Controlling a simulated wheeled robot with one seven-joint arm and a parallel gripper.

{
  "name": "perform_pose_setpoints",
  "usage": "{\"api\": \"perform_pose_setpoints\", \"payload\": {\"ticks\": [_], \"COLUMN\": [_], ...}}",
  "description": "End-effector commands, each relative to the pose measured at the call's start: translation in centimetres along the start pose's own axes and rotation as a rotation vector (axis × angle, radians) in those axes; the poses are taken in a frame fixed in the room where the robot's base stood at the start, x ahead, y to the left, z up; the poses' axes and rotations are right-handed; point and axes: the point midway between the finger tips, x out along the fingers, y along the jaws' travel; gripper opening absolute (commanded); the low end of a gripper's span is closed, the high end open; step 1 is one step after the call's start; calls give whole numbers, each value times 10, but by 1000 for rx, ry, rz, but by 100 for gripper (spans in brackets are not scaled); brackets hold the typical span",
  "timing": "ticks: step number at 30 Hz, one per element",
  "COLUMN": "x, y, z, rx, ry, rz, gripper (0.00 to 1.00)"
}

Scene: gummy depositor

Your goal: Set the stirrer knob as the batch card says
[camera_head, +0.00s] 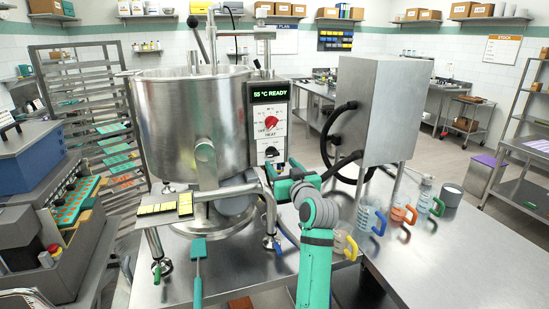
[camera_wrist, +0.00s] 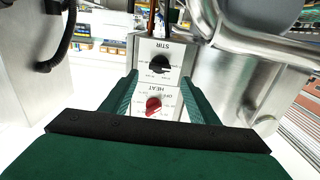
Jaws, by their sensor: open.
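The stirrer knob (camera_wrist: 159,63) is black and sits on a white plate marked STIR, which appears upside down in the wrist view. In the head view the stirrer knob (camera_head: 271,152) is small and partly hidden near my gripper (camera_head: 279,168). A red heat knob (camera_head: 271,123) sits above it on the control panel (camera_head: 270,105), under a display reading "55 °C READY". In the wrist view my gripper (camera_wrist: 160,77) is open, its fingers either side of the panel, apparently apart from the knob. The stirrer pointer's setting is too small to read. I cannot identify a batch card.
A big steel kettle (camera_head: 190,110) stands left of the panel. A steel box (camera_head: 378,105) with a black hose (camera_head: 330,135) stands right. Several jugs with coloured handles, one orange-handled (camera_head: 402,213), stand on the steel table (camera_head: 450,265). The table's front right is clear.

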Motion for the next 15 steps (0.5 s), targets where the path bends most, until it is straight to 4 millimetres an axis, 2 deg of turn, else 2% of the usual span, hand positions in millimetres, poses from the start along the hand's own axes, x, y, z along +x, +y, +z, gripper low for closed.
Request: {"api": "perform_pose_setpoints", "payload": {"ticks": [3, 7, 15], "x": [24, 45, 70], "y": [0, -1, 0], "z": [0, 0, 0], "rx": [1, 1, 0], "ry": [-1, -2, 0], "rz": [-1, -1, 0], "gripper": [55, 55, 55]}}
